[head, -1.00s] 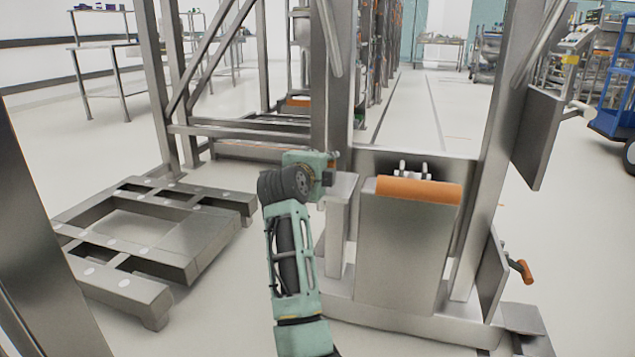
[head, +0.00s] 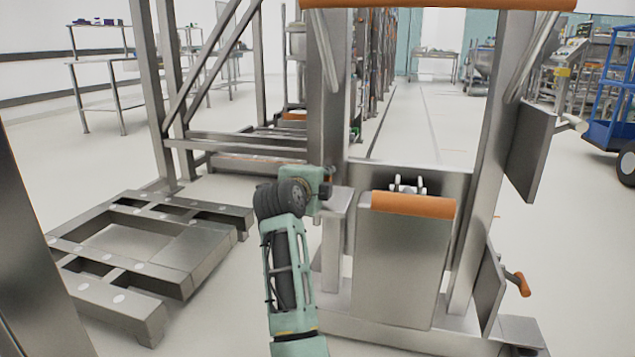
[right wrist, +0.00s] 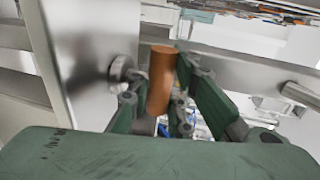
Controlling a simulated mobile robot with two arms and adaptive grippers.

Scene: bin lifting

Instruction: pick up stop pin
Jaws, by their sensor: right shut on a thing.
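The stop pin's orange cylindrical handle (right wrist: 160,88) stands nearly upright in the right wrist view. My right gripper (right wrist: 161,75) has its dark green fingers on either side of the handle and is shut on it. A round metal boss (right wrist: 120,68) on a steel face is just left of the handle. I cannot tell how far the pin sits in its hole. In the head view, my green arm reaches up to the steel post (head: 330,100); its fingers and the pin are mostly hidden there. My left gripper is not in view.
A steel lifting frame has a lower plate with an orange bar (head: 413,204) and another orange bar (head: 440,4) at the top. An orange-handled part (head: 520,283) sticks out at right. A low steel pallet-like stand (head: 190,255) is on the left.

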